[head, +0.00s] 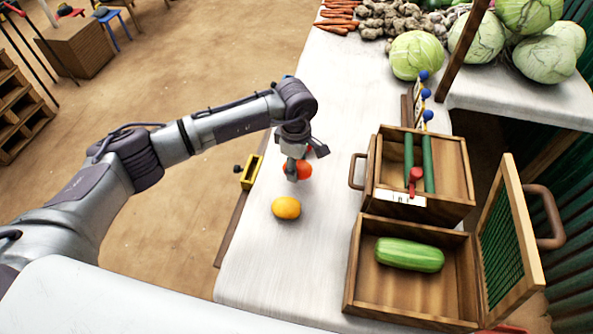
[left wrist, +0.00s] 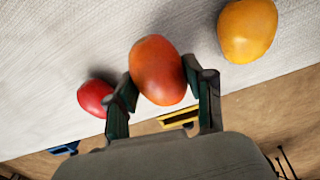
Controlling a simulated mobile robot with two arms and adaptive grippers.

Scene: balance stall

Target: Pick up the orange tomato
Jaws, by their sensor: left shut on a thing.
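The orange tomato (head: 304,170) is at my left gripper (head: 293,168), over the white-covered table, and the gripper partly hides it in the head view. In the left wrist view the orange tomato (left wrist: 158,66) sits between the two fingers of my left gripper (left wrist: 161,84), one finger on each side. The gripper is shut on it. I cannot tell whether it is clear of the cloth. A red tomato (left wrist: 95,97) lies beside the left finger. A yellow-orange tomato (head: 286,208) lies apart on the cloth, also in the left wrist view (left wrist: 247,30). My right gripper is not in view.
A wooden box with green rods (head: 452,160) and an open wooden crate (head: 400,306) holding a striped green vegetable (head: 409,254) stand to the right. Cabbages (head: 417,55), ginger and carrots lie at the back. A yellow-framed piece (head: 251,172) is at the table's left edge.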

